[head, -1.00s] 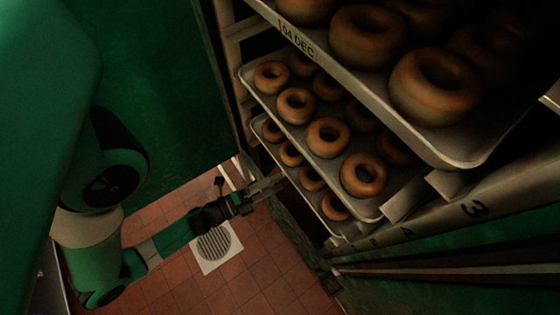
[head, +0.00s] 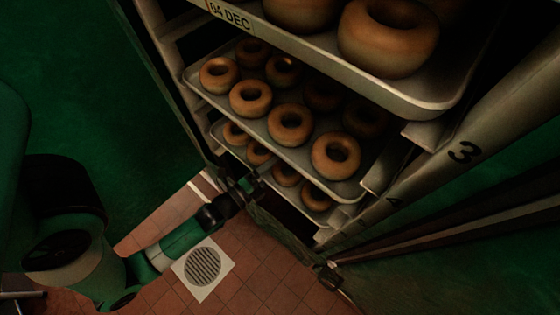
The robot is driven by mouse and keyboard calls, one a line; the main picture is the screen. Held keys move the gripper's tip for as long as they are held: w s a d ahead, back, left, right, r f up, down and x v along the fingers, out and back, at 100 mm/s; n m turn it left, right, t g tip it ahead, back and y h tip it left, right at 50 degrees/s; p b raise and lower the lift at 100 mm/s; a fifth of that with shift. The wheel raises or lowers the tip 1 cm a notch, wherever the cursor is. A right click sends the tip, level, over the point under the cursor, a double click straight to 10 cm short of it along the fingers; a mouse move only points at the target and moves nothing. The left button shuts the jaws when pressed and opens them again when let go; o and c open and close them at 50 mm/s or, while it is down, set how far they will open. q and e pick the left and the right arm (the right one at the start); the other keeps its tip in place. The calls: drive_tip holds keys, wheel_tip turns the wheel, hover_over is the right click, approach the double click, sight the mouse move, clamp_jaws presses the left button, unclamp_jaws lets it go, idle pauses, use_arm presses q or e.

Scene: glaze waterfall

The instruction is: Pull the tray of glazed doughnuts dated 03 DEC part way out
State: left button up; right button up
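A tray (head: 310,58) labelled 04 DEC, holding large glazed doughnuts, is at the top of the head view. Below it a second tray (head: 262,128) of doughnuts (head: 290,122) shows no readable label. A third tray (head: 226,146) of doughnuts (head: 286,174) lies lower, partly hidden under the second. No 03 DEC label can be read. My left gripper (head: 252,184) is at the left front of the rack, by the lowest visible tray. It is dark and small; its finger opening and any contact are unclear. My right gripper is out of view.
The rack post (head: 480,120) carries the number 3, with a 4 lower down. The tiled floor (head: 270,270) has a square drain (head: 203,268) below my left arm. Green surfaces lie left and lower right. Open floor shows in front of the rack.

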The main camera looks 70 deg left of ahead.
use_arm(q)
drive_tip(key=shift+w+a, duration=0.15)
drive_tip(key=shift+w, duration=0.25)
clamp_jaws()
idle(0.4)
